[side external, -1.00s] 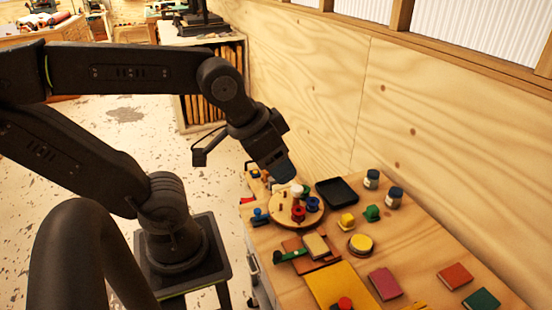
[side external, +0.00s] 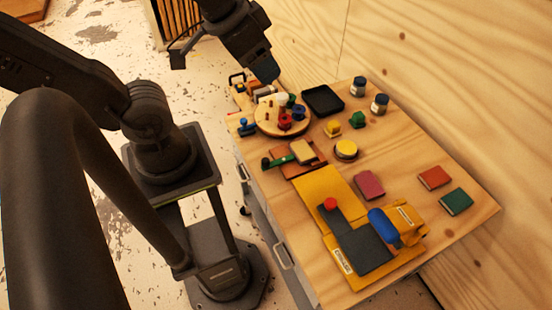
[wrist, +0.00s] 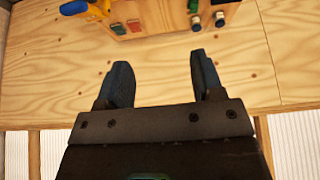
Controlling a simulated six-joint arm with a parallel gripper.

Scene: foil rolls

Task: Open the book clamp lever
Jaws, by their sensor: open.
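A brown board on the bench carries a tan block (side external: 303,151), which looks like the clamped book. A small lever with a green handle (side external: 271,162) sticks out from its left side; it appears to lie low. I take this for the book clamp, but its parts are small. My gripper (side external: 266,74) is high beyond the round wooden turntable, well away from the lever. In the wrist view my gripper (wrist: 161,72) shows two fingers spread apart with nothing between them. The lever does not show in the wrist view.
The round turntable (side external: 265,126) holds coloured rolls. A black tray (side external: 323,100) and jars (side external: 358,86) stand behind it.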

